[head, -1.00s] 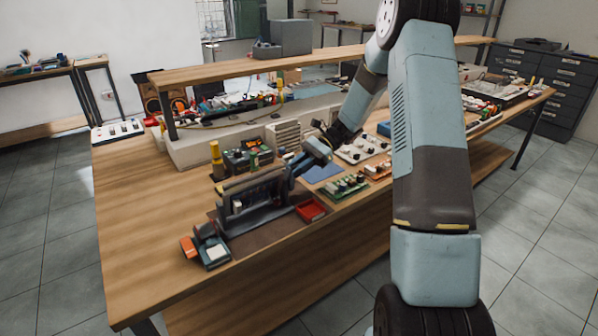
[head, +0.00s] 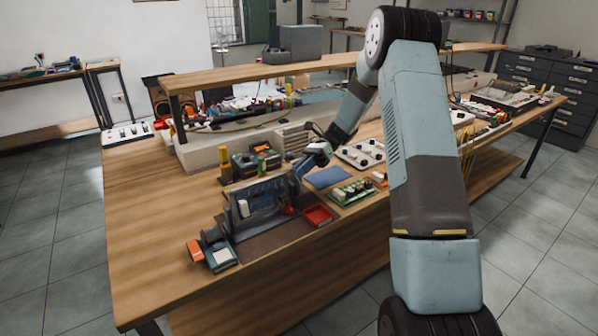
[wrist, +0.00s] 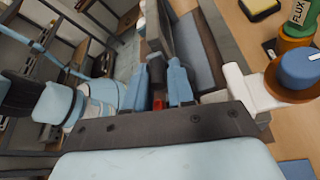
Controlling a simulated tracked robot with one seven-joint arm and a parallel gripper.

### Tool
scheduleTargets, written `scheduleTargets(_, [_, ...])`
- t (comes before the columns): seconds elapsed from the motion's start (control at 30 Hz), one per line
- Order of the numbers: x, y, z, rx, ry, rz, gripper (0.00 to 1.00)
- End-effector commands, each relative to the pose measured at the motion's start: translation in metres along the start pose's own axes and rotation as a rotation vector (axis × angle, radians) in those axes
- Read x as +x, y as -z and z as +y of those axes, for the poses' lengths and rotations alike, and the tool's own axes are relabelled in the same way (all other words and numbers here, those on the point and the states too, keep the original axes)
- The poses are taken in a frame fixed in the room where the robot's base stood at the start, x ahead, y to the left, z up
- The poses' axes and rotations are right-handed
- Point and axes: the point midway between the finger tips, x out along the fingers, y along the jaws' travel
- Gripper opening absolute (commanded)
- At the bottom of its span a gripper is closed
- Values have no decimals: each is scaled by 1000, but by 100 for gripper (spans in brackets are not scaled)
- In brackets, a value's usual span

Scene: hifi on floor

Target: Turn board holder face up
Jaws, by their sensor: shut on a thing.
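The board holder (head: 262,198) stands on a dark mat on the workbench, a grey frame with a bluish-grey panel tilted up between its end supports. A white part shows at the panel's left. My gripper (head: 296,184) is at the holder's right end, shut on a part of it. In the wrist view my gripper's blue fingers (wrist: 158,84) close around a dark part, with the holder's long grey panel (wrist: 200,48) running away beside them. My fingers hide the exact contact.
A red tray (head: 318,215) sits right of the holder, and a green circuit board (head: 352,192) lies farther right. A grey-orange device (head: 215,250) stands at front left. A flux bottle (wrist: 299,18) and blue-capped jar (wrist: 298,68) are close in the wrist view.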

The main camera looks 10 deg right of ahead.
Motion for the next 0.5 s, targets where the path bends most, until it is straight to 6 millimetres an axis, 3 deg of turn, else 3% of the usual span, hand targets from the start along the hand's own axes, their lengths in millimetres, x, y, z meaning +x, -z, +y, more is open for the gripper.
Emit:
scheduleTargets(0.27, [5, 3, 2, 7, -17, -2, 0])
scheduleTargets(0.3, [5, 3, 2, 7, -17, -2, 24])
scheduleTargets(0.5, [4, 2, 2, 5, -13, -2, 42])
